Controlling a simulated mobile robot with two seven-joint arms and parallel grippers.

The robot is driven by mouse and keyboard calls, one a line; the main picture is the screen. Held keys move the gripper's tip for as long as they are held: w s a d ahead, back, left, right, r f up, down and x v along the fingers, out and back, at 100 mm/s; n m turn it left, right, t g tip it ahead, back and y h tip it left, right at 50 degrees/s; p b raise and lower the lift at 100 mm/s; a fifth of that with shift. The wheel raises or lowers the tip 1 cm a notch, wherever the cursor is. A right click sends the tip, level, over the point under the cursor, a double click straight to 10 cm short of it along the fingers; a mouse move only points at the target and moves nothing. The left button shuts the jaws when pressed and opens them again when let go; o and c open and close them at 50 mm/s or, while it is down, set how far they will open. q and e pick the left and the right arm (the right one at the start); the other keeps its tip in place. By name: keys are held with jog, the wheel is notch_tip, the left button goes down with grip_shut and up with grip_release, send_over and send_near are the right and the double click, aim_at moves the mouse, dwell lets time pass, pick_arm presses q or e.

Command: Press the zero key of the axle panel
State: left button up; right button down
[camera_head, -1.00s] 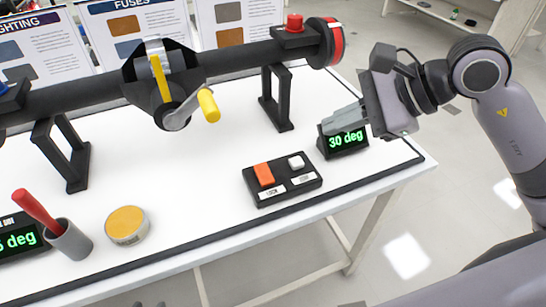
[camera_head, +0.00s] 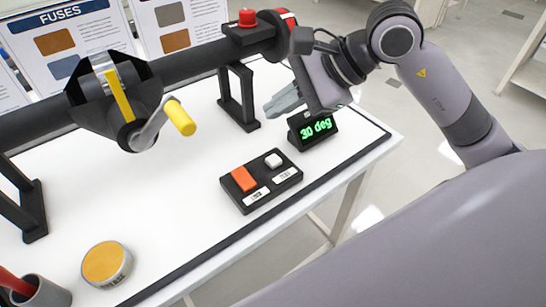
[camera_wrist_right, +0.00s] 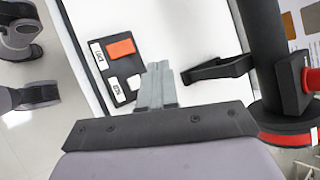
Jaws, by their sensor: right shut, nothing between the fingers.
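The axle panel (camera_head: 262,198) is a low black box on the white table, with an orange key (camera_head: 244,178) and a small white key (camera_head: 273,160). Each key has a pale label, too small to read surely. In the right wrist view the orange key (camera_wrist_right: 121,48) and white key (camera_wrist_right: 134,82) lie left of the fingers. My right gripper (camera_head: 272,108) is shut and empty, above the table beyond the panel and apart from it. Its closed fingers also show in the right wrist view (camera_wrist_right: 159,70). My left gripper is out of view.
A display (camera_head: 314,128) reading 30 deg stands just beside the right gripper. A dark axle tube (camera_head: 200,62) with a yellow-handled crank (camera_head: 180,118) crosses above the table on black stands (camera_head: 238,98). A yellow-topped tin (camera_head: 106,264) sits front left. The table between is clear.

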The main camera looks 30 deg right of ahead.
jog(key=b, duration=0.5)
send_over(279, 161)
notch_tip(279, 161, down, 7)
jog(key=shift+w+f, duration=0.1)
jog(key=shift+f, duration=0.05)
jog(key=shift+f+b, duration=0.3)
jog(key=shift+f, duration=0.3)
jog(key=shift+b, duration=0.35)
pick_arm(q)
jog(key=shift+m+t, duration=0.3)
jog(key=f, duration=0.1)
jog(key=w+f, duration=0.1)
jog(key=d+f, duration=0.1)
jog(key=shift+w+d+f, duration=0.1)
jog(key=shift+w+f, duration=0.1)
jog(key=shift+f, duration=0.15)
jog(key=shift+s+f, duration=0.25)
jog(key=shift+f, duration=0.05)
pick_arm(e)
jog(key=shift+f, duration=0.15)
